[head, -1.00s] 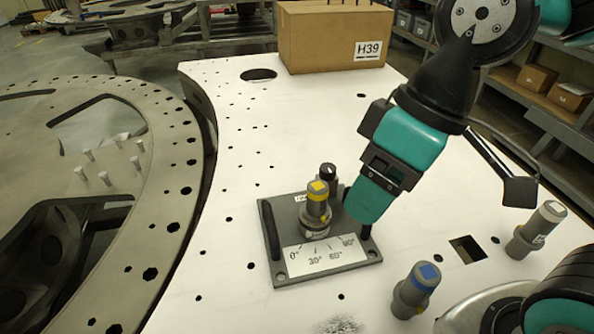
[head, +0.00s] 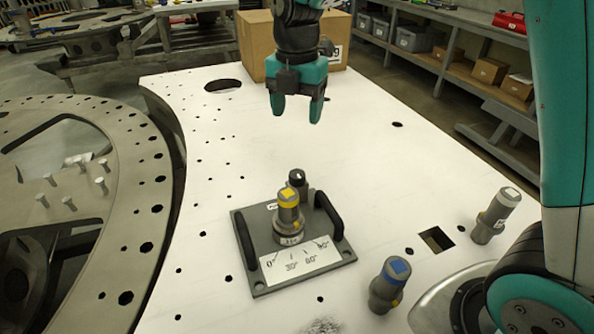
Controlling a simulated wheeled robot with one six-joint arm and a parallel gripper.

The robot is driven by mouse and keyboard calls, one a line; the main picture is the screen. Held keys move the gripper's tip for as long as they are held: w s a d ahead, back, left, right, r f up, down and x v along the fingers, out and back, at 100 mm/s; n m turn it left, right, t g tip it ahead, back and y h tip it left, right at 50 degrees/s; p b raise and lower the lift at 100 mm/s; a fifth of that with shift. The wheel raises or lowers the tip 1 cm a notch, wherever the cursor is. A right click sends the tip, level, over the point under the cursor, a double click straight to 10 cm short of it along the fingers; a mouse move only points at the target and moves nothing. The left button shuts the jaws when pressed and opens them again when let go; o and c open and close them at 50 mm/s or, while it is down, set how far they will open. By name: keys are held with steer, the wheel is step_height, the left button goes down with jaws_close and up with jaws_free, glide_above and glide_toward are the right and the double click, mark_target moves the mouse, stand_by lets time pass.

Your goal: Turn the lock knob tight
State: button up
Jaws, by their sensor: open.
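The grey turret plate (head: 250,238) lies on the white table. It has a dark upright handle on each side and a white angle label (head: 302,262) with marks such as 0° and 30°. A grey cylinder with a yellow top (head: 288,205) stands on its round mount. Just behind it is a black knob (head: 298,178) with a white mark on top, apparently the lock knob; its lower part is partly hidden by the cylinder. My gripper (head: 297,110) is open, empty and pointing down, above and beyond the plate, touching nothing.
A cardboard box (head: 257,45) stands behind my gripper. A blue-topped cylinder (head: 389,285) and a white-topped cylinder (head: 495,215) stand right of the plate, near a square hole (head: 436,239). A large ring plate (head: 150,215) with loose bolts lies left. The table's middle is clear.

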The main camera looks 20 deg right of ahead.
mark_target(297, 174)
step_height(297, 174, down, 16)
steer(key=p, duration=0.3)
steer(key=shift+r, duration=0.15)
steer(key=shift+c, duration=0.2)
steer(key=c, duration=0.9)
